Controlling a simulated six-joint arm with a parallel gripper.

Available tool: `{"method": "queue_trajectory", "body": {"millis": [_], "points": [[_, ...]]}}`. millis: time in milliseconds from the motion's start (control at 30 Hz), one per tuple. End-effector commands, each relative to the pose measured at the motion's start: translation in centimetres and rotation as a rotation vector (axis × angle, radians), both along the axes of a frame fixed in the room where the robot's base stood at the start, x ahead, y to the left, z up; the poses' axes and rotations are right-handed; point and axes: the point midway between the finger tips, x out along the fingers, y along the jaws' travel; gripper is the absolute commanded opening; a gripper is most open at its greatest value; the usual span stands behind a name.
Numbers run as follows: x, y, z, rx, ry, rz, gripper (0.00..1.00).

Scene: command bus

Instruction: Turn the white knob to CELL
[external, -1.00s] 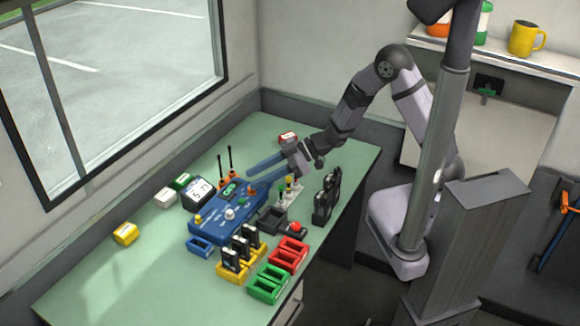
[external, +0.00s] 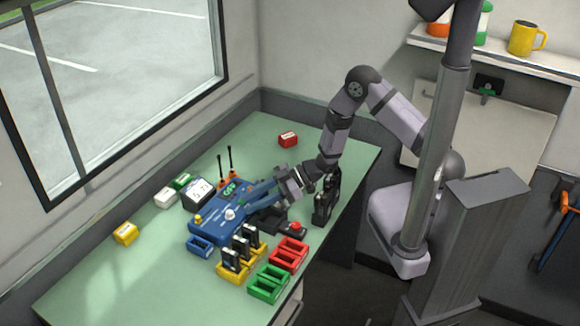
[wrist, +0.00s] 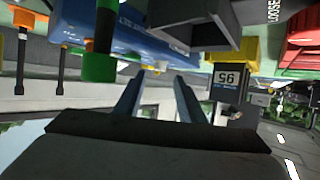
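The white knob (external: 230,214) sits on the front part of the blue console (external: 207,229). Its pointer and the CELL mark are too small to read in the external view. My gripper (external: 247,200) is low over the right side of the console, with its fingers pointing left and its tips just right of and behind the knob. Whether they touch the console is unclear. The wrist view shows both fingers (wrist: 157,80) apart with nothing between them. The blue console (wrist: 140,35) also shows there, upside down.
A yellow holder with black units (external: 236,272), a green tray (external: 268,283) and a red tray (external: 289,253) stand in front. Tall black units (external: 325,205) stand right, under my wrist. A red button (external: 295,226) is near. Two antennas (external: 230,158) rise behind the console. The left tabletop is mostly clear.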

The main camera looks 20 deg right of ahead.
Motion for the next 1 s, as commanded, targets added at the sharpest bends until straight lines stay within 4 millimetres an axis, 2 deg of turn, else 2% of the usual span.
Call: {"method": "queue_trajectory", "body": {"millis": [200,333,767,900,933,1000], "points": [[-0.1,2.7,-1.0,-0.001,0.0,0.003,0.36],[0.0,3.8,-1.5,-0.001,0.0,0.002,0.36],[0.0,4.5,-1.9,-0.001,0.0,0.0,0.36],[0.0,4.5,-1.9,-0.001,0.0,0.0,0.05],[0.0,4.5,-1.9,-0.001,0.0,0.0,0.0],[0.0,4.5,-1.9,-0.001,0.0,0.0,0.0]]}}
